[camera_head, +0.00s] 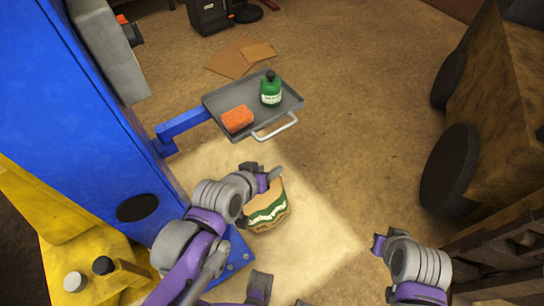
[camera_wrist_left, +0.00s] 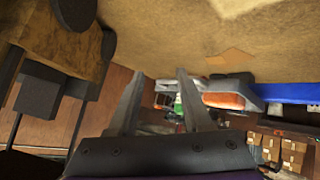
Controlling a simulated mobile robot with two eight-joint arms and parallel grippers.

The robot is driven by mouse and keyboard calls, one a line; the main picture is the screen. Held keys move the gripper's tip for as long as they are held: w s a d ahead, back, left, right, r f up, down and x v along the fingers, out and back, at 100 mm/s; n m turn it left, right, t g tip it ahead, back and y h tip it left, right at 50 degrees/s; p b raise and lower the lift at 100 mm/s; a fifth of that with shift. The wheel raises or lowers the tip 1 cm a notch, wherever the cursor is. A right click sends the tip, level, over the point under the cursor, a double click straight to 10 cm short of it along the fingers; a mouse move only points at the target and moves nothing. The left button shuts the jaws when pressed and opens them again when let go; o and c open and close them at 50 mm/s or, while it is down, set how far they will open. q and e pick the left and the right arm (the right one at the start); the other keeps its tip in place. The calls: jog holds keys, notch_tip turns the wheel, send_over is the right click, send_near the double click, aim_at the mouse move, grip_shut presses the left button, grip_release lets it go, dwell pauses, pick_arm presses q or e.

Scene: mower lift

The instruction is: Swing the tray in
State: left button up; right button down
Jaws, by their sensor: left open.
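The grey tray (camera_head: 222,101) sticks out over the floor on a blue arm (camera_head: 183,124) from the tall blue lift post (camera_head: 75,110). It has a pale handle (camera_head: 275,128) on its near edge. An orange sponge (camera_head: 237,119) and a green bottle (camera_head: 270,88) are on it. My left gripper (camera_head: 264,171) is below the handle in the head view, apart from it.
A tan container with a green label (camera_head: 266,210) stands on the floor under my left gripper. A yellow machine part (camera_head: 80,250) is at lower left. A brown wheeled machine (camera_head: 500,120) is at right. Cardboard (camera_head: 236,60) lies behind the tray. Floor right of the tray is clear.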

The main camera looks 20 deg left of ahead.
pick_arm(q)
notch_tip(320, 180, down, 4)
jog(key=d+n+t+h+b, duration=0.1)
jog(key=d+n+t+b, duration=0.1)
jog(key=d+b, duration=0.1)
jog(key=n+t+y+b, duration=0.5)
jog(key=n+t+b, duration=0.3)
jog(key=n+b, duration=0.45)
send_near(280, 128)
jog(key=shift+n, duration=0.55)
jog(key=w, duration=0.3)
jog(key=w+p, duration=0.1)
jog(key=w, duration=0.2)
jog(key=w+a, duration=0.1)
jog(key=w, duration=0.2)
jog(key=shift+w+r+p, duration=0.3)
jog(key=shift+w+r, duration=0.05)
jog(key=shift+w, duration=0.05)
pick_arm(e)
jog(key=s+f, duration=0.2)
jog(key=f, duration=0.7)
jog(key=s+f+g, duration=0.1)
jog(key=f, duration=0.9)
jog(key=shift+s+f, duration=0.15)
jog(key=shift+s, duration=0.2)
pick_arm(q)
grip_shut()
